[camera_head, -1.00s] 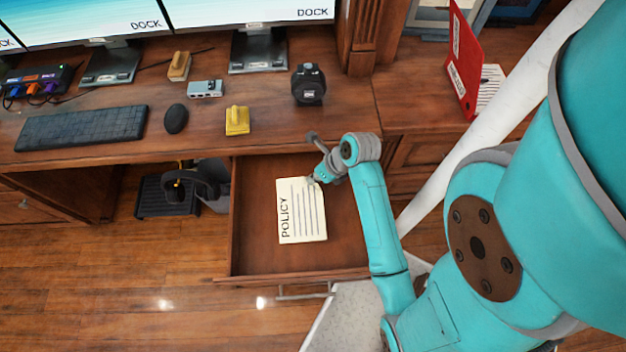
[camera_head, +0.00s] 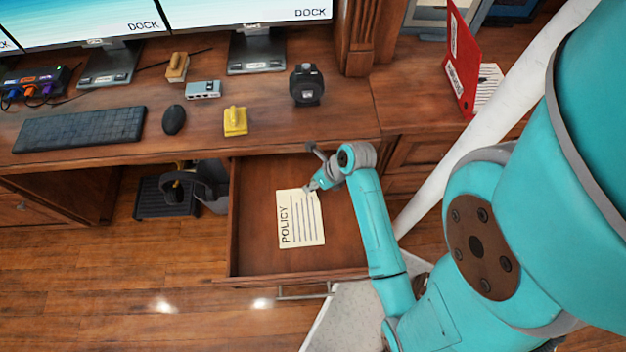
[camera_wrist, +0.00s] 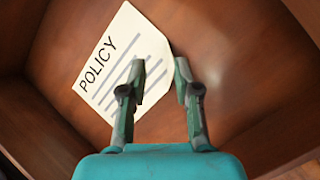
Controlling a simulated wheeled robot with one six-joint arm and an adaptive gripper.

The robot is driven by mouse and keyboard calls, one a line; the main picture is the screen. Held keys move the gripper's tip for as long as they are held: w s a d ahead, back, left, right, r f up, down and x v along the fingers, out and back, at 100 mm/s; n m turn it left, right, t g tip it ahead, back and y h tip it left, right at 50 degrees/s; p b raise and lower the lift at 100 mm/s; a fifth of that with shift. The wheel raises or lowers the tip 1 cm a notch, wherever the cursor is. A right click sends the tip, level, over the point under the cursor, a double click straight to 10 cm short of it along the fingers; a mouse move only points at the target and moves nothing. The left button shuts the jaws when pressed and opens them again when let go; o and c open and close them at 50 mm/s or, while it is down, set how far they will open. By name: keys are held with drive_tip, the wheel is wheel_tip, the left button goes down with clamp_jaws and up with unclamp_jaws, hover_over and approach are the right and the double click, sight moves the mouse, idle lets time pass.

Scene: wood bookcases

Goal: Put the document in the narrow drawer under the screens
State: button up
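The document (camera_head: 299,222) is a cream sheet marked POLICY. It lies in the open narrow drawer (camera_head: 252,262) under the desk top, and looks flat on the drawer floor. In the wrist view the document (camera_wrist: 110,62) lies left of centre, partly behind one finger. In the head view my gripper (camera_head: 312,187) is at the document's upper right corner, over the drawer. I cannot tell whether a fingertip touches the sheet.
On the desk are a keyboard (camera_head: 80,128), mouse (camera_head: 174,120), yellow block (camera_head: 235,121) and black tape dispenser (camera_head: 307,84). A red folder (camera_head: 461,70) stands at right. The screens (camera_head: 85,20) are at the back. The drawer has bare floor around the document.

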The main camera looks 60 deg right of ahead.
drive_tip(key=shift+r, duration=0.15)
drive_tip(key=v, duration=1.2)
drive_tip(key=s+a+f+n+t+h, duration=0.2)
drive_tip(key=a+f+n+t+h, duration=0.1)
drive_tip(key=a+n, duration=1.2)
drive_tip(key=s+a+r+n+t, duration=0.2)
drive_tip(key=s+r+n, duration=0.3)
drive_tip(key=n, duration=0.6)
drive_tip(key=s+a+r+n+t+y, duration=0.1)
drive_tip(key=s+a+r+n+t, duration=0.2)
drive_tip(key=r+n, duration=0.6)
drive_tip(key=s+n+t, duration=0.1)
drive_tip(key=s+n, duration=0.1)
drive_tip(key=n, duration=0.1)
drive_tip(key=shift+a+n+y, duration=0.25)
drive_tip(key=shift+n+y, duration=0.05)
